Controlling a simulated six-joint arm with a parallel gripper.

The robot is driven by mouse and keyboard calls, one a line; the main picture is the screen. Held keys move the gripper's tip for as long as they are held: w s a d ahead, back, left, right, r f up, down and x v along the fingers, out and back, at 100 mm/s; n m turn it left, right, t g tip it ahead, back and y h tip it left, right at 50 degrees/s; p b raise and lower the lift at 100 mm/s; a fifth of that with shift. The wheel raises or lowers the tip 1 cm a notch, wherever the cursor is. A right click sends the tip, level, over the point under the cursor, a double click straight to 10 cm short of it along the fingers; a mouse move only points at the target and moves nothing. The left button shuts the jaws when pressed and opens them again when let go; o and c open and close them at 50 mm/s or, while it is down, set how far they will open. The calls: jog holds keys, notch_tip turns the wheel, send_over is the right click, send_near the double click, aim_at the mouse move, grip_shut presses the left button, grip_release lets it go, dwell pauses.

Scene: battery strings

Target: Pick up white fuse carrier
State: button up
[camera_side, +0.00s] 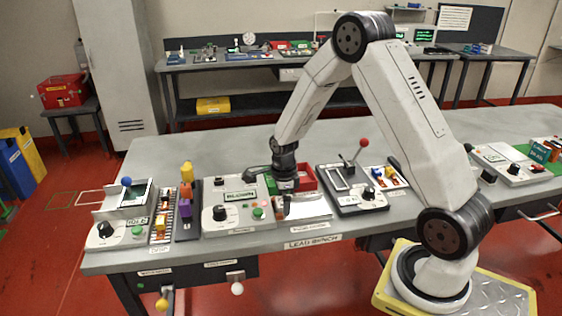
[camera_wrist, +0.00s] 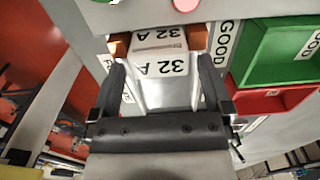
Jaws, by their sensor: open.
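The white fuse carrier (camera_wrist: 163,56) shows in the wrist view, marked "32 A" on more than one face, with copper-coloured ends at its left and right. My gripper (camera_wrist: 161,66) is open, with one dark finger on each side of the carrier. I cannot tell whether either finger touches it. In the side view, my gripper (camera_side: 286,184) points down low over the bench, between the tester with the green "BLOWN" display (camera_side: 240,196) and the lever box (camera_side: 346,186).
A green bin (camera_wrist: 278,52) and a red bin (camera_wrist: 272,102) lie close to the right of the fingers in the wrist view. The red bin (camera_side: 307,179) also shows beside my gripper in the side view. A rack with orange and purple blocks (camera_side: 185,208) stands left of the tester.

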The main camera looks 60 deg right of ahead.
dwell(0.3)
grip_shut()
jog(key=shift+r, duration=0.2)
jog(key=shift+r, duration=0.55)
jog(key=s+a+r, duration=0.3)
jog(key=s+r, duration=0.8)
jog(key=s, duration=0.2)
jog(key=shift+s+a+r, duration=0.25)
jog(key=shift+a+r, duration=0.05)
jog(key=shift+a, duration=0.05)
